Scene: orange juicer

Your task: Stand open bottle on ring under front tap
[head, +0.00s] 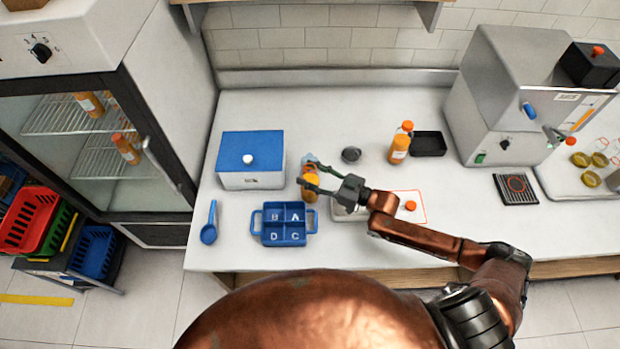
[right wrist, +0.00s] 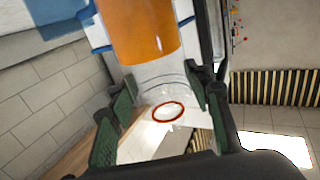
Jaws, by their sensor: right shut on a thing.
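The juicer (head: 500,105) stands at the right. The ring is empty. My left gripper is out of view.
A blue-lidded box (head: 250,180), blue caddy (head: 270,238) and blue scoop (head: 209,233) are at left. An orange cap (head: 410,205) lies on a red-outlined mat.

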